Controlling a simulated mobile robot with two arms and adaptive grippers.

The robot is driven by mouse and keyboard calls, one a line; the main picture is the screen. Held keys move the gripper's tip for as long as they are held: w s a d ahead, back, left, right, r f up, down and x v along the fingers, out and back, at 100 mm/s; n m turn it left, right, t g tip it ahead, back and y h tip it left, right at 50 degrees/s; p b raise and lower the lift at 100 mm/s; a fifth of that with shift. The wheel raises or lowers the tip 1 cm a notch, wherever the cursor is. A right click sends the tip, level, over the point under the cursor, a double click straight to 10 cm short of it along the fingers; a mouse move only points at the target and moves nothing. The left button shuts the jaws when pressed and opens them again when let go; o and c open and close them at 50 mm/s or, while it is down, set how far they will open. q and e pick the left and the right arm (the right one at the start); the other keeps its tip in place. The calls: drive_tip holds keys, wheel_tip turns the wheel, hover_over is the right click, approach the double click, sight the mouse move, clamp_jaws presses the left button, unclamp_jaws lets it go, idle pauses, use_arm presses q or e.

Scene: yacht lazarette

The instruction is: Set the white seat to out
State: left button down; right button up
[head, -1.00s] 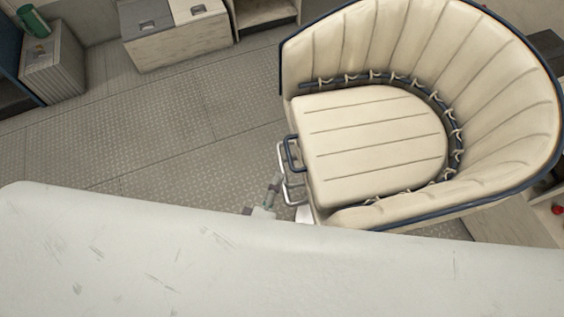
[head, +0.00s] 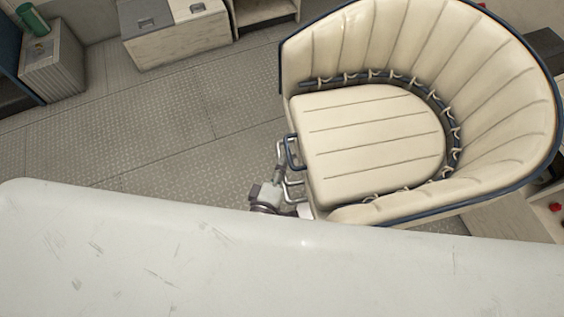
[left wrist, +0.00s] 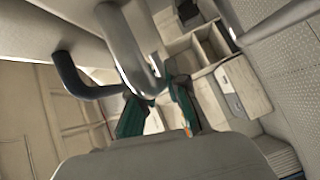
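The white seat (head: 375,140) is a cream padded bucket chair with blue trim, at the right of the head view. A blue looped handle (head: 291,152) and a bare metal looped handle (head: 291,190) stick out from its front edge. My left gripper (head: 280,158) is at these handles. In the left wrist view its green-lined fingers (left wrist: 158,108) are apart, with the bend of the metal handle (left wrist: 150,82) at the gap between their tips. I cannot tell whether they touch it. The dark blue handle (left wrist: 75,78) is left of the fingers. My right gripper is not in view.
A large scuffed white surface (head: 200,250) fills the bottom of the head view and hides part of the left arm. A box with a grey top (head: 175,38) and a crate with a green cylinder (head: 52,65) stand at the back. The patterned floor (head: 170,120) between is clear.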

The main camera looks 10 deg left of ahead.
use_arm(q)
drive_tip(key=shift+a, duration=0.15)
drive_tip(key=s+a+p, duration=0.1)
drive_tip(key=s+a, duration=0.1)
drive_tip(key=a, duration=0.4)
drive_tip(key=shift+s+a, duration=0.3)
drive_tip(key=shift+a, duration=0.1)
drive_tip(key=c, duration=1.2)
unclamp_jaws()
drive_tip(key=shift+v, duration=5.95)
drive_tip(key=shift+d+f, duration=0.1)
